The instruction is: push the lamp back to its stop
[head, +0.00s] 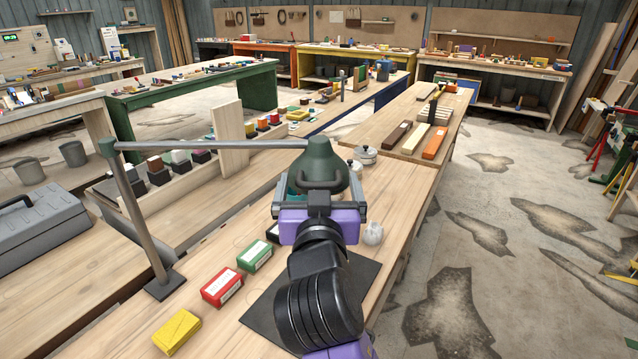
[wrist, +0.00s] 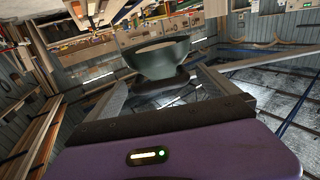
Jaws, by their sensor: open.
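The lamp has a dark green shade (head: 320,165) hanging from a long grey horizontal bar (head: 215,145). A slanted grey post (head: 140,220) joins the bar to a dark square base (head: 165,285) on the bench. My gripper (head: 322,190) is open, with its fingers spread around or just beside the shade. In the wrist view the shade (wrist: 155,60) appears upside down, between and beyond the fingertips of my gripper (wrist: 158,85). I cannot tell whether either finger touches it. No stop can be made out.
Yellow (head: 177,332), red (head: 222,288) and green (head: 255,256) boxes lie on the bench near a dark mat (head: 262,310). A lidded pot (head: 365,155) stands behind the shade, and a small pale object (head: 373,233) sits right of my gripper. Planks (head: 434,142) lie farther back. Open floor is right.

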